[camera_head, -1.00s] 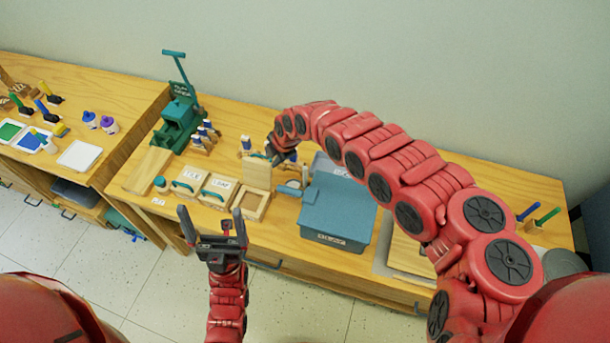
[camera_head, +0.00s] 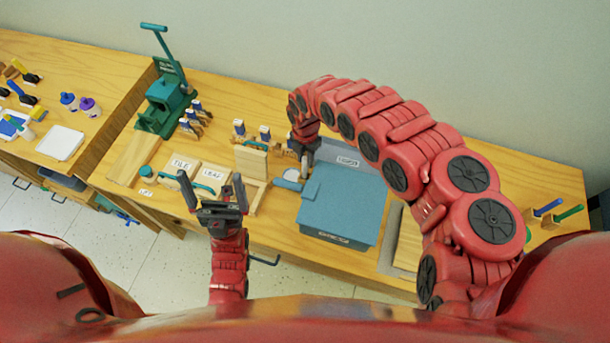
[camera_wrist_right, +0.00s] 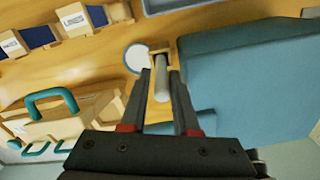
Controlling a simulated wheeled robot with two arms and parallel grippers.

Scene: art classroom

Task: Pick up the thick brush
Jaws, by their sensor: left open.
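I cannot tell for sure which thing is the thick brush. A blue-handled brush (camera_head: 548,207) and a green-handled brush (camera_head: 568,212) stand at the right end of the table. My right gripper (camera_head: 304,150) is pointed down beside the blue-grey box; its fingertips are hard to see in the head view. In the right wrist view its fingers (camera_wrist_right: 160,80) are apart, with a pale grey cylinder (camera_wrist_right: 162,85) showing between them, not clearly touched. A pale round disc (camera_wrist_right: 137,58) lies beside that cylinder. My left gripper (camera_head: 212,190) is open and empty at the table's front edge.
A blue-grey lidded box (camera_head: 340,200) stands just right of my right gripper. Wooden blocks with teal handles (camera_head: 205,187) lie to the left. Small bottles or tools (camera_head: 190,120) stand behind, near a green press (camera_head: 165,95). A grey tray (camera_head: 345,158) lies behind the box.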

